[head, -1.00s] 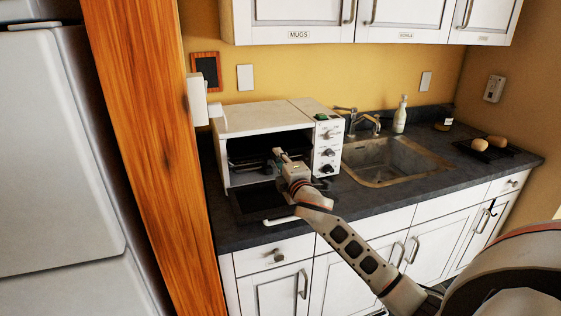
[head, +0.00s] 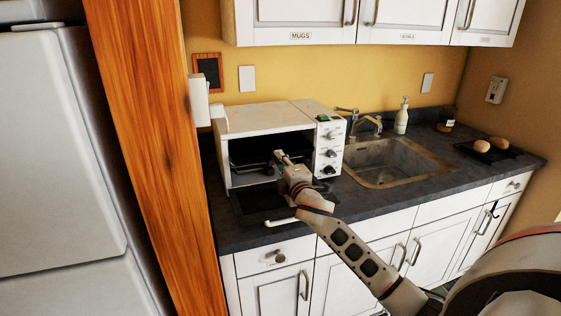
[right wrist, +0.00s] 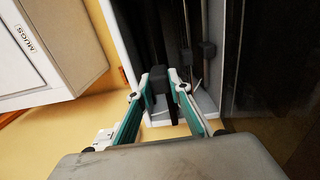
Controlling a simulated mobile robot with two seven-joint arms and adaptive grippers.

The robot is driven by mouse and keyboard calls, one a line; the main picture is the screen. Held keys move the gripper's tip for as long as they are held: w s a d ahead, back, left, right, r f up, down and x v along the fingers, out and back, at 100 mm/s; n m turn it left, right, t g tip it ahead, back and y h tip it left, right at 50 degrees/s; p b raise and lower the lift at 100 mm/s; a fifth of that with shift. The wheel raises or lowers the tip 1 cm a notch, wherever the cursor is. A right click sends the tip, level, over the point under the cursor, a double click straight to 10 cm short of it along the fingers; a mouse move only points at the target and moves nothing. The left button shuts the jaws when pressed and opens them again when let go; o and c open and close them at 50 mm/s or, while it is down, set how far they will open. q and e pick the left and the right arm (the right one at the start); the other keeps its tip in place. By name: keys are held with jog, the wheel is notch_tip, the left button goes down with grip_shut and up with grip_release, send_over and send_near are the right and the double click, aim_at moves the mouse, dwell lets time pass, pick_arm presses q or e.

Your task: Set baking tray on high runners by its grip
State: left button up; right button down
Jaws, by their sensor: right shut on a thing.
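The white toaster oven (head: 262,121) stands on the counter with its door (head: 262,197) folded down in front. My right gripper (head: 279,158) is at the oven's open mouth. In the right wrist view its two teal-edged fingers (right wrist: 162,80) close on a dark block, the baking tray's grip (right wrist: 159,86). The tray itself is too dark to make out against the oven's inside. Thin rods with another dark block (right wrist: 208,48) show further right in that view. I cannot tell which runners the tray is level with. My left gripper is not in view.
The sink (head: 385,160) and tap lie right of the oven. A wooden panel (head: 150,150) rises close on the left. Wall cabinets hang above.

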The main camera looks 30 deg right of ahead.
jog(key=c, duration=1.4)
grip_release()
jog(key=shift+f, duration=0.2)
jog(key=shift+r, duration=0.1)
jog(key=shift+v, duration=6)
jog(key=shift+a, duration=0.1)
